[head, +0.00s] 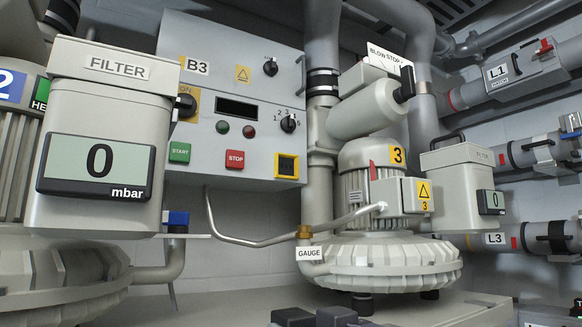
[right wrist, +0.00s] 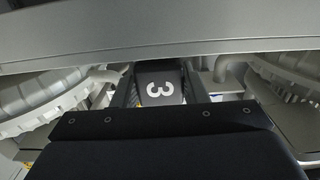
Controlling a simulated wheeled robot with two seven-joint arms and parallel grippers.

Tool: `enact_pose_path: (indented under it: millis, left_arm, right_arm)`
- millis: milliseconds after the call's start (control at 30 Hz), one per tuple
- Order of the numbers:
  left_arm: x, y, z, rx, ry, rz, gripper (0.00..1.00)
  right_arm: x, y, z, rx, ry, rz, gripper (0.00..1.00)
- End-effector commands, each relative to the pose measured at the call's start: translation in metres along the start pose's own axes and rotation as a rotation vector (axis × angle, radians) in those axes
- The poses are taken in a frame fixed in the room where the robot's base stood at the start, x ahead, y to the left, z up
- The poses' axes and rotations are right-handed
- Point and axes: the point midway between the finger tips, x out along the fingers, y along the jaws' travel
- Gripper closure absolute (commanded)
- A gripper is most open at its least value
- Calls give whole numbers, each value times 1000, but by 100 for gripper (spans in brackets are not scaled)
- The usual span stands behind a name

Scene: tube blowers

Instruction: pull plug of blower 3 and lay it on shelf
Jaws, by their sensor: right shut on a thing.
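The plug marked 3 (right wrist: 160,88) is a dark grey block in the right wrist view, its number upside down. My right gripper (right wrist: 162,72) is shut on it, with a finger on each side. The cable and any socket are hidden. Blower 3 (head: 385,255), a pale ribbed housing with a yellow 3 label on its motor, stands right of centre in the head view. I cannot tell which surface is the shelf. My left gripper is not in view.
Control box B3 (head: 232,100) hangs on the wall behind. A filter housing (head: 100,190) reading 0 mbar stands close at left. A bent metal tube (head: 240,243) runs towards blower 3. Dark blocks (head: 292,317) at the bottom edge are cut off. A broad grey edge (right wrist: 160,45) crosses the wrist view.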

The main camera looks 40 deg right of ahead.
Motion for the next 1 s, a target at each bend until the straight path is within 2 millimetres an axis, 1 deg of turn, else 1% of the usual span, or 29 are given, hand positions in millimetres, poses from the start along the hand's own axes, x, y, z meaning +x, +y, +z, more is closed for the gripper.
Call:
enact_pose_path:
  millis: [567,867,900,1000]
  left_arm:
    - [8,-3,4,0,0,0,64]
    - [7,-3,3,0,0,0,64]
    - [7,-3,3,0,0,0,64]
    - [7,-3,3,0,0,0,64]
  right_arm:
    - [0,0,9,0,1,0,93]
    - [0,0,8,0,1,0,93]
    - [0,0,8,0,1,0,58]
    - [0,0,8,0,1,0,45]
